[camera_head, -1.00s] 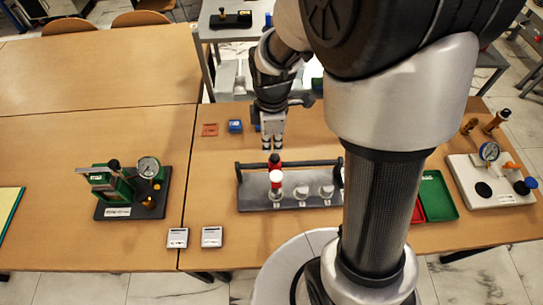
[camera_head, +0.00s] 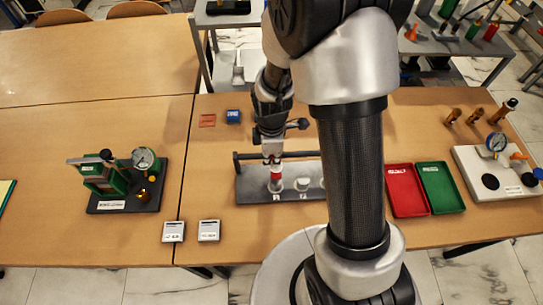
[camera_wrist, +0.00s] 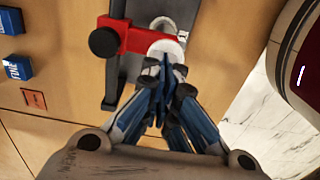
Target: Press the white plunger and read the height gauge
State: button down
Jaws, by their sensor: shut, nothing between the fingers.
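A red holder (camera_head: 276,171) stands on a grey tray (camera_head: 250,190) with a dark rail along its back. In the wrist view the red holder (camera_wrist: 136,40) has a black knob and a round white top, apparently the white plunger (camera_wrist: 165,47). My gripper (camera_head: 271,157) is shut and empty, pointing down over the red holder. In the wrist view its closed fingertips (camera_wrist: 167,74) are right beside the white top. I cannot tell whether they touch it. The gripper hides the holder's top in the head view. No height reading is legible.
A green rig with a dial (camera_head: 143,159) stands at left. A white plate with a dial (camera_head: 497,141) stands at right. Red (camera_head: 406,205) and green (camera_head: 438,188) trays lie right of my arm.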

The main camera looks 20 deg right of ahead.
jog(key=shift+f+b, duration=0.8)
jog(key=shift+f, duration=0.55)
jog(key=shift+s+r, duration=0.1)
jog(key=shift+r+p, duration=0.35)
jog(key=shift+p, duration=0.05)
notch_tip(320, 180, up, 14)
jog(key=p, duration=0.5)
jog(key=shift+f, duration=0.2)
jog(key=shift+r, duration=0.1)
